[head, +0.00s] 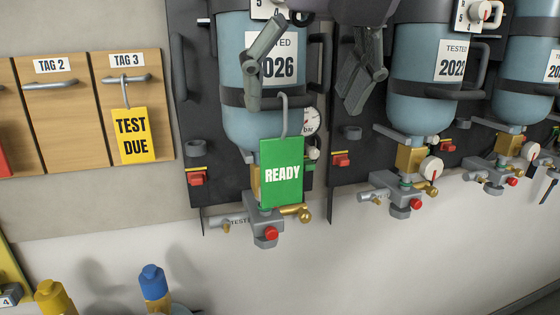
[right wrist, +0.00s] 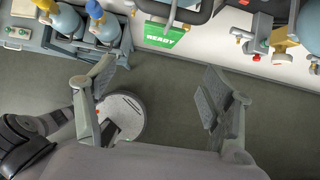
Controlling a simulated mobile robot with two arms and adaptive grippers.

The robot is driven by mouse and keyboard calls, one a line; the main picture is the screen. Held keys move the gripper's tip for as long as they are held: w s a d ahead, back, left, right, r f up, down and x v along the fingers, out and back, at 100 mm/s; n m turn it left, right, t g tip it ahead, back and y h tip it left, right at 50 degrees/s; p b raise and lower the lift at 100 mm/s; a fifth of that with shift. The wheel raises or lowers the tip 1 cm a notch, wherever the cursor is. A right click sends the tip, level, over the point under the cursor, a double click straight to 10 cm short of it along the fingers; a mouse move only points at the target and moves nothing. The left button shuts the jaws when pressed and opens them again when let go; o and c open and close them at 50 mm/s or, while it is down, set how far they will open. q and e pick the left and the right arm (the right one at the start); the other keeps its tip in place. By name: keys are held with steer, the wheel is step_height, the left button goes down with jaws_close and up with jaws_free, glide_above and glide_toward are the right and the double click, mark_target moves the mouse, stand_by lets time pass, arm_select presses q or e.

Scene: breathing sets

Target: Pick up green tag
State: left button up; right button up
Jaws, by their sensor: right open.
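The green tag (head: 281,172), marked READY, hangs upright by a grey hook (head: 285,118) in front of the valve end of the breathing set labelled 2026. It also shows near the top of the right wrist view (right wrist: 163,35), partly covered by a dark bar. My right gripper (head: 304,105) is open, its fingers in front of the blue-grey cylinder (head: 248,125) and above the tag. The fingers are apart from the tag, with nothing between them in the right wrist view (right wrist: 160,78). My left gripper is not in view.
A wooden board (head: 77,130) at left holds a yellow TEST DUE tag (head: 133,135) under TAG 3. Other breathing sets (head: 422,85) hang to the right, with protruding valves. Below are blue-capped (head: 153,280) and yellow-capped bottles (head: 52,297). The wall beneath the sets is clear.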

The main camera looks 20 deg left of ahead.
mark_target(283, 162)
steer(key=p+x, duration=0.1)
steer(key=x, duration=0.7)
steer(key=shift+w+r, duration=0.1)
steer(key=shift+r, duration=0.05)
steer(key=shift+w+a+p, duration=0.15)
steer(key=shift+p, duration=0.4)
steer(key=p+x, duration=0.1)
steer(key=x, duration=0.3)
steer(key=shift+w+p, duration=0.1)
steer(key=shift+p, duration=0.3)
steer(key=shift+w+a+f, duration=0.15)
steer(key=shift+w+f, duration=0.1)
steer(key=shift+f, duration=0.15)
steer(key=shift+s, duration=0.15)
steer(key=shift+c, duration=0.7)
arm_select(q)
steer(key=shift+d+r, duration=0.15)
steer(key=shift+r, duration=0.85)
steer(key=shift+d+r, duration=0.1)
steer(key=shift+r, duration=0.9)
arm_select(e)
steer(key=c, duration=0.9)
